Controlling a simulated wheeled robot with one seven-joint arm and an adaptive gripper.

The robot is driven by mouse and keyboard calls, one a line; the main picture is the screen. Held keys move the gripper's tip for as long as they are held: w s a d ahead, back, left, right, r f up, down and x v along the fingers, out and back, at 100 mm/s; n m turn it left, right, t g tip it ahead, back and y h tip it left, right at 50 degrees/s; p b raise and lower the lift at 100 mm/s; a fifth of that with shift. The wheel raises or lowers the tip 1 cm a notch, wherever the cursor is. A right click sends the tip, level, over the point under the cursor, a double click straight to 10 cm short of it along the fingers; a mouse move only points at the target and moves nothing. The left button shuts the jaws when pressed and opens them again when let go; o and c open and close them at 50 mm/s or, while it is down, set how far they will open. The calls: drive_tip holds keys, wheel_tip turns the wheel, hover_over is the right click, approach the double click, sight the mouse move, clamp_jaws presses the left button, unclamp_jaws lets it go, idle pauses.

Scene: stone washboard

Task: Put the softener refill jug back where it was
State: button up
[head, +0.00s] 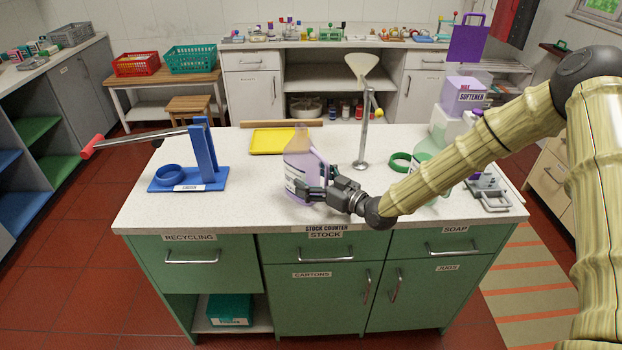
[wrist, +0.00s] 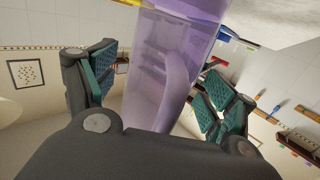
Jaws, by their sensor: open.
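The softener refill jug, a translucent purple jug (head: 300,160) with a tan top and a pale label, stands upright on the white stock counter (head: 240,210), left of the middle. My gripper (head: 312,190) is at its front right side, low near the counter. In the wrist view the purple jug (wrist: 165,50) and its handle show between the two green-padded fingers. The fingers are spread, with a visible gap on each side of the jug. The jug's lower part is partly hidden by my gripper in the head view.
A yellow tray (head: 273,142) lies behind the jug. A blue stand with a red-handled lever (head: 190,178) is at left. A funnel on a metal stand (head: 363,125), a green ring (head: 400,162) and a purple softener container (head: 460,97) are at right.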

drive_tip(key=b+v, duration=0.2)
drive_tip(key=v, duration=0.9)
drive_tip(key=shift+s+d+b, duration=0.1)
drive_tip(key=shift+s+b, duration=0.05)
drive_tip(key=shift+b, duration=0.2)
